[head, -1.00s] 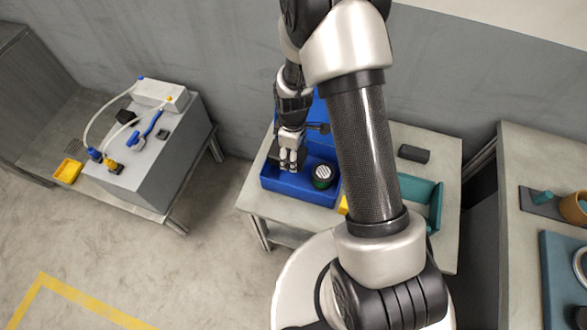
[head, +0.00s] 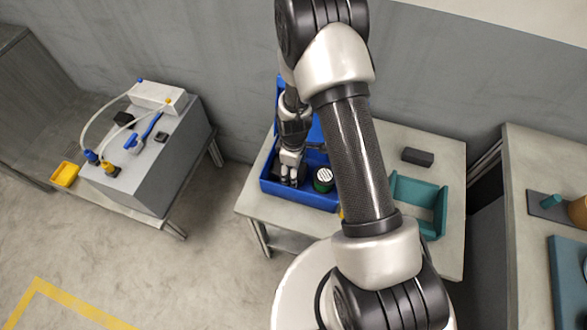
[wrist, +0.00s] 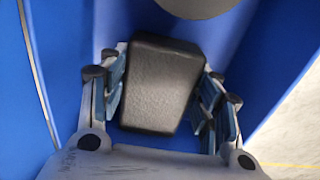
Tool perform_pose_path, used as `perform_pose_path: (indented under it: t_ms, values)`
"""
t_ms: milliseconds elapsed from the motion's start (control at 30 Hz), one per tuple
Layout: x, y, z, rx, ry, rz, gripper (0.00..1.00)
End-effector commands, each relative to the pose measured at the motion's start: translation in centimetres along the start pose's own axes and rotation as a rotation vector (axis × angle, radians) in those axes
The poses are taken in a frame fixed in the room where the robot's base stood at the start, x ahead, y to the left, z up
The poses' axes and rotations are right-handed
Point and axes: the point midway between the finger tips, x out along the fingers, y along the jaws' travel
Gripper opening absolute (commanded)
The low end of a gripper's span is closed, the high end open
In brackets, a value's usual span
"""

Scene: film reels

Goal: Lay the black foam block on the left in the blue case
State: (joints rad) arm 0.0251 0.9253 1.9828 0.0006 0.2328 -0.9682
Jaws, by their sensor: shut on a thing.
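My gripper (head: 290,178) is inside the left part of the blue case (head: 305,199) on the middle table. In the wrist view it is shut on a black foam block (wrist: 160,85), with finger pads on both sides of it. Blue walls of the case (wrist: 72,45) show around the block. Whether the block touches the case floor cannot be told. In the head view my gripper mostly hides the block. The case lid stands open at the back, partly behind my arm.
A dark block (head: 418,157) and a teal tray (head: 440,212) are on the same table, to the right. A grey cabinet (head: 165,165) with tubes stands apart on the left.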

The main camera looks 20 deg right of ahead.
Motion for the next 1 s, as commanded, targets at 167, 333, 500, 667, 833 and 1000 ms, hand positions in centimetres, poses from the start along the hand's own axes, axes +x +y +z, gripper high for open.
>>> perform_pose_path:
  t_ms: [167,333,500,667,833,1000]
  values:
    - [0.1,0.0,0.0,0.000,0.000,0.000,0.68]
    - [0.1,0.0,0.0,0.000,0.000,0.000,0.78]
    - [0.1,0.0,0.0,0.000,0.000,0.000,0.78]
    - [-0.1,0.0,0.0,0.000,0.000,0.000,0.78]
    - [-2.0,0.1,0.0,0.000,0.001,0.002,0.78]
    - [-5.8,0.1,-0.1,0.000,0.002,0.003,0.78]
